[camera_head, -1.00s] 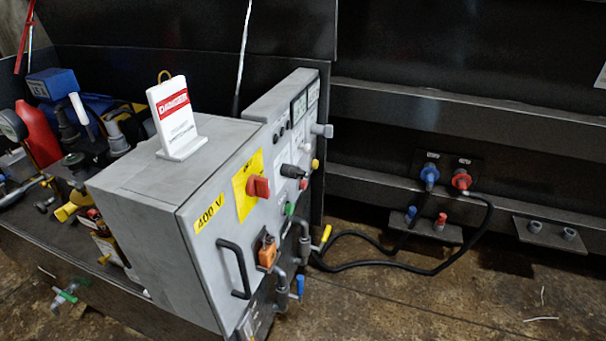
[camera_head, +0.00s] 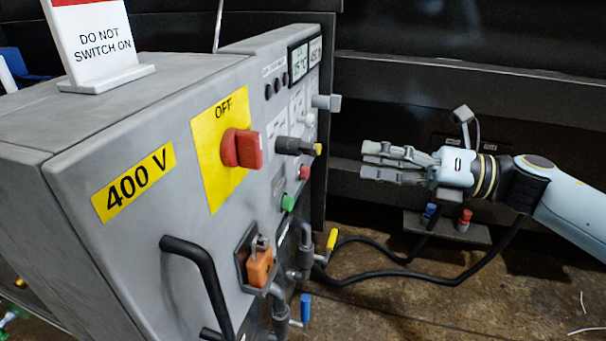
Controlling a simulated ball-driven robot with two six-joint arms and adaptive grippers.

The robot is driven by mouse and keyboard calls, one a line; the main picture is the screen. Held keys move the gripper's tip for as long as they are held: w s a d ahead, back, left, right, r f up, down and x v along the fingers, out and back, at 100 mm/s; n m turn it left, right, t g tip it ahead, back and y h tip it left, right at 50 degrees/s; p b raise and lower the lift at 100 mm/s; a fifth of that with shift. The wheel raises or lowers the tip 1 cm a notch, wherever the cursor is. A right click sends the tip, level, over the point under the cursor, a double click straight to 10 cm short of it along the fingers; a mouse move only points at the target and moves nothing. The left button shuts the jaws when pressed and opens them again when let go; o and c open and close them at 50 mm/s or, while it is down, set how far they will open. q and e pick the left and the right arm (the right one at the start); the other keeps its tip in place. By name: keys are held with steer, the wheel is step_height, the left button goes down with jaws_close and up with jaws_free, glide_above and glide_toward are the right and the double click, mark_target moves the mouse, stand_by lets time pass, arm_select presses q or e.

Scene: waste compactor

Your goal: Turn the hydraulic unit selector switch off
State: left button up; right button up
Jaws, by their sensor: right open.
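The grey hydraulic unit cabinet (camera_head: 210,270) fills the left and middle. On its front, a red rotary handle (camera_head: 241,148) sits on a yellow plate (camera_head: 208,125) marked OFF at the top. To its right, a black selector knob (camera_head: 290,146) with a yellow end sticks out of the panel. I cannot tell from labels which one is the hydraulic unit selector switch. My right gripper (camera_head: 368,163) comes in from the right, open and empty, its fingers pointing left towards the panel. It appears right of the black knob and apart from it. My left gripper is out of view.
A DO NOT SWITCH ON sign (camera_head: 95,45) stands on the cabinet top. A black handle (camera_head: 198,268), an orange connector (camera_head: 260,268), pipes and a grey side latch (camera_head: 326,102) stick out from the cabinet. A black hose (camera_head: 440,281) lies on the floor to the right.

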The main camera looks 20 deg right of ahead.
mark_target(315, 147)
steer(key=shift+n, duration=0.3)
steer(key=b+x, duration=0.1)
steer(key=x, duration=0.2)
steer(key=b+x, duration=0.1)
steer(key=x, duration=0.2)
steer(key=w+x, duration=0.1)
steer(key=x, duration=0.2)
steer(key=shift+w+d+f+b, duration=0.2)
steer(key=shift+f+b, duration=0.15)
steer(key=shift+b, duration=0.05)
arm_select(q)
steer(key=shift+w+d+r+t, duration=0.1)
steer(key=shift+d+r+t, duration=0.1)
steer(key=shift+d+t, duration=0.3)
arm_select(e)
steer(key=shift+x, duration=0.8)
